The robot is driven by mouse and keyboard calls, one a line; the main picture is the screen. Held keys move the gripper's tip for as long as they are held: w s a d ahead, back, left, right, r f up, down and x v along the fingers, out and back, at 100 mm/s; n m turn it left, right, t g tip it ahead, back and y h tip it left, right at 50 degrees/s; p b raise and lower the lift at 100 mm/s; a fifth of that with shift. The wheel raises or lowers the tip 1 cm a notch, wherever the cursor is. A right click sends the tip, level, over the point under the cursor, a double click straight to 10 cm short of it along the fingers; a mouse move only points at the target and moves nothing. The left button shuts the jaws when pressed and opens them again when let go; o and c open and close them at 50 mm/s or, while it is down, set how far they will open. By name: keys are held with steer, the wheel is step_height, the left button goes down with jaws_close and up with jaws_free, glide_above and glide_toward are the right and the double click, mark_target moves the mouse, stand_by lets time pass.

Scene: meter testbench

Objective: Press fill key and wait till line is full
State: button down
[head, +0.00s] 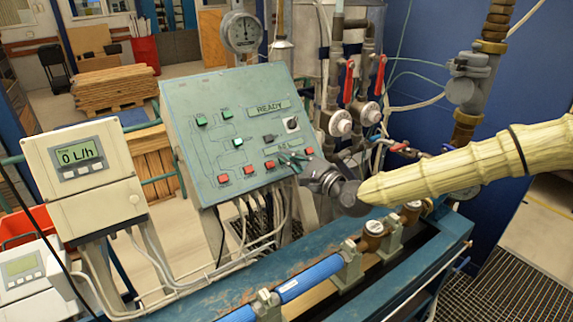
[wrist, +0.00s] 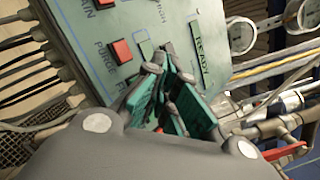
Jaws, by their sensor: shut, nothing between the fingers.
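The sloped green control panel (head: 215,150) stands in the middle of the head view, with green keys at upper left and a row of red keys along its lower edge. Its upper display (head: 269,107) reads READY. My gripper (head: 292,160) is shut and empty at the panel's lower right. In the wrist view its green-padded fingertips (wrist: 165,85) overlap the panel face; I cannot tell whether they touch it. A red key (wrist: 120,50) shows left of the fingers, near the label PURGE. A label starting with F is partly covered by the fingers, and the fill key is not clearly identifiable.
A bench rail with a blue tube (head: 310,278) runs below. Cables hang under the panel.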

steer(key=shift+w+a+f, duration=0.2)
stand_by(1.4)
steer(key=shift+f+b, duration=0.1)
steer(key=shift+b, duration=0.35)
